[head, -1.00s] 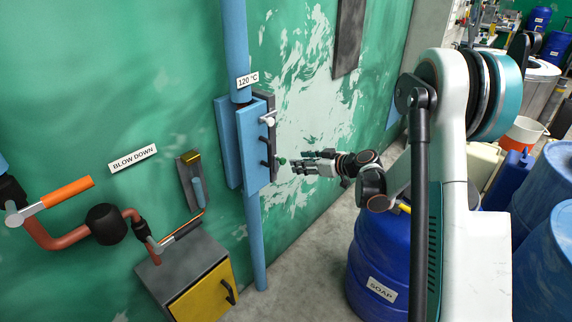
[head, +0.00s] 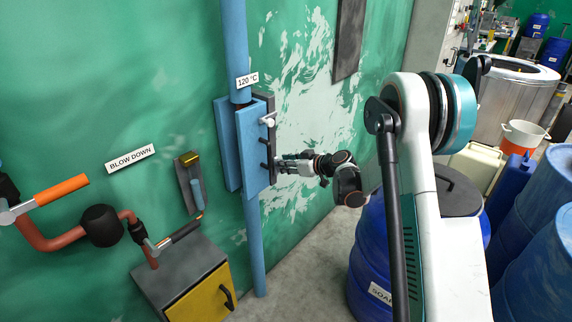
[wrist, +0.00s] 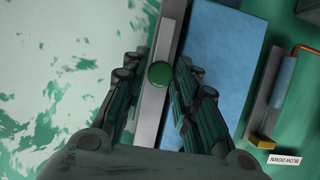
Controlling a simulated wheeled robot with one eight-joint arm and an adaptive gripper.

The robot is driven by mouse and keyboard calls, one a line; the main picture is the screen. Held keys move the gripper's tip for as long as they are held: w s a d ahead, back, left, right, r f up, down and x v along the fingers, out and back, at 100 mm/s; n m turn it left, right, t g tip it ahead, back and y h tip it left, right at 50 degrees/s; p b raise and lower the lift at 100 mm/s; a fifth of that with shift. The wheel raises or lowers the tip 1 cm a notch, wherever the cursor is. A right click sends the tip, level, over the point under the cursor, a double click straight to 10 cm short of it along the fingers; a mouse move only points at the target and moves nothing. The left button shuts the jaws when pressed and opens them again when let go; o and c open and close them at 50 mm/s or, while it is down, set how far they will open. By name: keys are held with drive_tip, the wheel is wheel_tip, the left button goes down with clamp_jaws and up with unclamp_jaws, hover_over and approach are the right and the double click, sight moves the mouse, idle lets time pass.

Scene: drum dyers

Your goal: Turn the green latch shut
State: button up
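The green latch knob (wrist: 160,74) shows in the wrist view as a round green end at the edge of the blue box, in front of a grey strip. My gripper (wrist: 158,64) is open, with one finger on each side of the knob and a visible gap to each. In the head view my gripper (head: 280,163) is at the lower right edge of the blue box (head: 255,150). There its fingers hide the green knob. Whether they touch the box cannot be told.
A light-coloured handle (head: 267,121) and a dark handle (head: 264,141) sit above my gripper on the same box edge. A blue pipe (head: 257,240) runs below the box. A grey cabinet (head: 165,275) stands lower left, a blue soap drum (head: 368,255) lower right.

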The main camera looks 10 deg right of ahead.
clamp_jaws()
drive_tip(key=shift+s+a+f+n+t+h+b, duration=0.15)
drive_tip(key=shift+s+a+n+t+h+b, duration=0.4)
drive_tip(key=shift+n, duration=0.45)
drive_tip(key=shift+a, duration=0.15)
drive_tip(key=o, duration=0.6)
unclamp_jaws()
drive_tip(key=shift+o, duration=0.2)
